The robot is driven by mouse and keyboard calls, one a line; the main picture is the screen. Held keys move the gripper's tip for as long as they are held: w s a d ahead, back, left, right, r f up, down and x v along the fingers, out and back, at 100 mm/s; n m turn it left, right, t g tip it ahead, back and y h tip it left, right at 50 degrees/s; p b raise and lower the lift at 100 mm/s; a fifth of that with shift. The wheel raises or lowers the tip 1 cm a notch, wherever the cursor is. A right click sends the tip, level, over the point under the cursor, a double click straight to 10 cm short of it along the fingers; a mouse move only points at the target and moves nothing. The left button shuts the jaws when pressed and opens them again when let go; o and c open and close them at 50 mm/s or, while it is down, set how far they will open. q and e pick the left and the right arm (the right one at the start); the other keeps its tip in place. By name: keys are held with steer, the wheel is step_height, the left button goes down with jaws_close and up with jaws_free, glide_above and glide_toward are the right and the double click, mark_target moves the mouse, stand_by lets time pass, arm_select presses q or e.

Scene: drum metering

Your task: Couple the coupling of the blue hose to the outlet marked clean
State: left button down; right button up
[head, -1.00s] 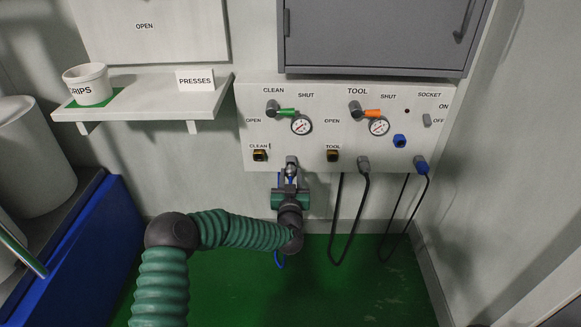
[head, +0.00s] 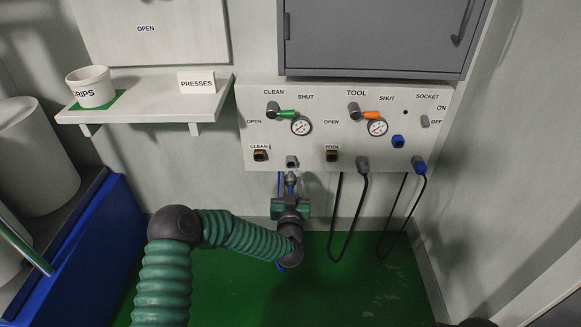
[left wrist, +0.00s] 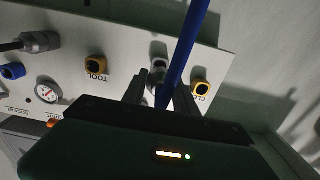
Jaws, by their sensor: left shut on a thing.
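The outlet marked clean (head: 260,155) is a brass-coloured fitting at the lower left of the wall panel; it also shows in the left wrist view (left wrist: 201,88). My left gripper (head: 291,186) is below the panel, below and right of that outlet. It is shut on the grey coupling (head: 291,177) of the blue hose, apart from the panel. The blue hose (left wrist: 187,50) crosses the left wrist view in front of the panel. The fingers hide much of the coupling. My right gripper is not in view.
A grey stub (head: 292,162) sits between the clean outlet and the outlet marked tool (head: 331,155). Black cables (head: 339,230) hang at the right. The green-handled clean valve (head: 287,113) is above. A shelf (head: 150,105) juts out at the left.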

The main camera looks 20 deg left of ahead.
mark_target(291, 187)
arm_select(q)
steer(key=shift+s+r, duration=0.1)
steer(key=shift+s, duration=0.05)
steer(key=shift+p+v, duration=0.7)
steer(key=shift+v, duration=0.2)
steer(key=shift+p+v, duration=0.4)
steer(key=shift+v, duration=0.65)
